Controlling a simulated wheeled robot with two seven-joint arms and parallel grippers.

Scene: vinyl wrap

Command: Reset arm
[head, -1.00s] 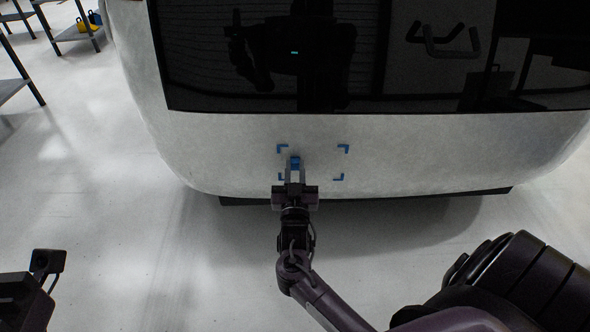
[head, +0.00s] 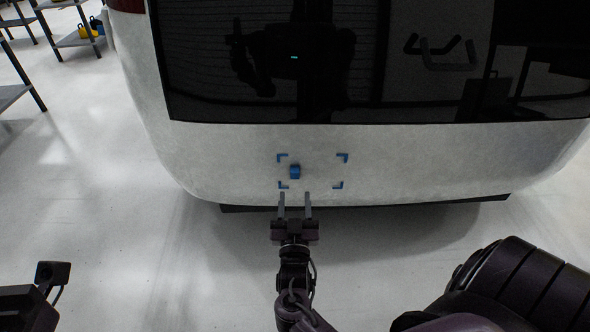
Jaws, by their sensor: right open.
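My right gripper (head: 295,200) is open and empty, its two fingers pointing at the lower part of a white vehicle body. A small blue block (head: 295,171) sits on the white panel (head: 400,160), just beyond the fingertips and apart from them. The block lies inside a square of blue corner marks, towards its left side. At the lower left only part of my left arm (head: 25,300) shows; its fingers are out of view.
A dark glass window (head: 400,60) fills the top of the vehicle and shows reflections. Grey shelves (head: 75,38) with yellow and blue items stand at the upper left. The pale floor (head: 90,180) is clear to the left of the vehicle.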

